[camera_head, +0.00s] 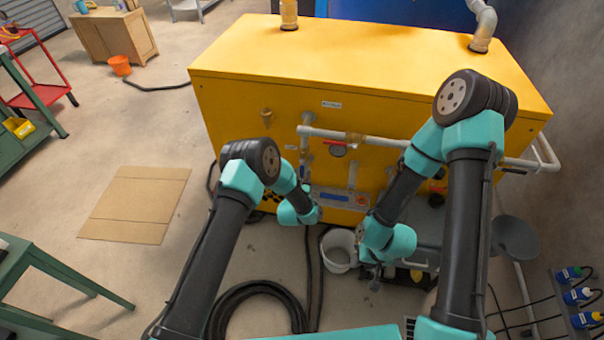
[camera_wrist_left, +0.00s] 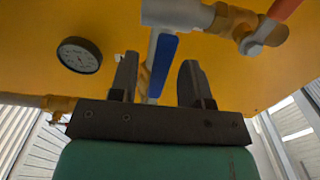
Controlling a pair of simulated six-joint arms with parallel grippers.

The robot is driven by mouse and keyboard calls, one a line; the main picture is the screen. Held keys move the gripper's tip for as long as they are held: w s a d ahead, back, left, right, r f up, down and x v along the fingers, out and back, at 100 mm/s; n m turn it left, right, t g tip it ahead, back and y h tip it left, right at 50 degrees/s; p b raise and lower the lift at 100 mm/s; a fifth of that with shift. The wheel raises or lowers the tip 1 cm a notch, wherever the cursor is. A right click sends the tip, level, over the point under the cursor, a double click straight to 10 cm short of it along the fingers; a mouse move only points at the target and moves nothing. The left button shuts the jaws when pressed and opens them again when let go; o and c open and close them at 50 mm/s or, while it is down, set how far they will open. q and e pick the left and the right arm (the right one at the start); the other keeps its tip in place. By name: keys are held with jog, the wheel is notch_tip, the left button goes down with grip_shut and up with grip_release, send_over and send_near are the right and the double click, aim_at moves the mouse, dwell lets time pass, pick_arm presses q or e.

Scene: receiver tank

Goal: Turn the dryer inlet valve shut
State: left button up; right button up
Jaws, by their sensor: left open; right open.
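In the left wrist view a lever valve with a blue handle (camera_wrist_left: 163,62) sits on a light vertical pipe (camera_wrist_left: 153,85). My left gripper (camera_wrist_left: 158,78) is open, its two dark fingers on either side of the pipe and blue handle in the picture; I cannot tell whether either finger touches. A second valve with a red handle (camera_wrist_left: 284,9) is at the upper right. Neither valve carries a readable label. In the head view my left gripper (camera_head: 305,176) is at the front of the yellow cabinet (camera_head: 370,70), partly hidden by its wrist. My right gripper (camera_head: 376,277) is open, low and away from the cabinet front.
A round gauge (camera_wrist_left: 80,55) is left of the blue handle. A horizontal grey pipe (camera_head: 350,135) crosses the cabinet front. A grey bucket (camera_head: 339,250) and coiled black hose (camera_head: 255,290) are on the floor. Cardboard (camera_head: 135,205) lies left, with clear floor around it.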

pick_arm(q)
jog(key=shift+w+d, duration=0.2)
jog(key=shift+w, duration=0.5)
jog(key=shift+c, duration=0.3)
grip_shut()
